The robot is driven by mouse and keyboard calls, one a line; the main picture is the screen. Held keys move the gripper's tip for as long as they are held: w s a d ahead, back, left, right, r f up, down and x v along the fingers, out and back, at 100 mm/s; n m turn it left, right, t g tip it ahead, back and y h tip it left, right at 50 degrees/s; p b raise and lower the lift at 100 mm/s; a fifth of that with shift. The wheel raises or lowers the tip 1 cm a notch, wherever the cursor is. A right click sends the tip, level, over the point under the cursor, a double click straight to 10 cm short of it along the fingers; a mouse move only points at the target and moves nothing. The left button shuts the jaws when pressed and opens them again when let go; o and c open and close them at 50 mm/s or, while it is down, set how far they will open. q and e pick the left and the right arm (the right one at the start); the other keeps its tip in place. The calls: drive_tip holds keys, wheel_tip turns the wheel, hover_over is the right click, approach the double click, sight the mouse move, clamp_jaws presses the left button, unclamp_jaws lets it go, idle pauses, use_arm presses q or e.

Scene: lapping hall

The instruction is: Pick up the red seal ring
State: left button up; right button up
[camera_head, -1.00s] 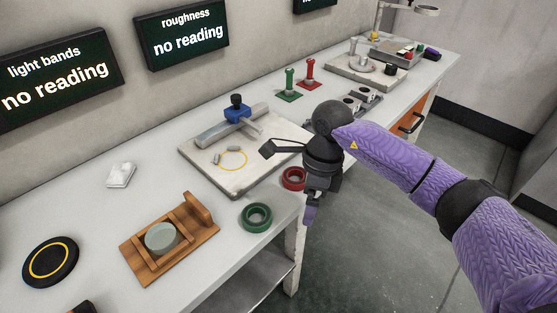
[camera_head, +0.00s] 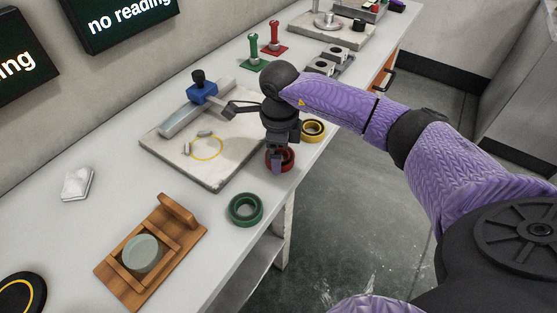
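The red seal ring (camera_head: 290,160) lies near the front edge of the white bench, beside the stone plate. My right gripper (camera_head: 277,158) comes in from the right and points down at the ring. Its fingers are over or in the ring and hide part of it. I cannot tell whether they touch it, or how far apart they are. My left gripper is not in view.
A green ring (camera_head: 245,209) lies in front of the red one, and a yellow ring (camera_head: 312,130) lies behind it. The stone plate (camera_head: 220,165) with a blue-clamped bar is to the left. A wooden holder (camera_head: 178,240) with a grey disc stands at front left.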

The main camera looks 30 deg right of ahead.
drive_tip(key=shift+f, duration=0.2)
drive_tip(key=c, duration=1)
drive_tip(key=shift+r, duration=0.1)
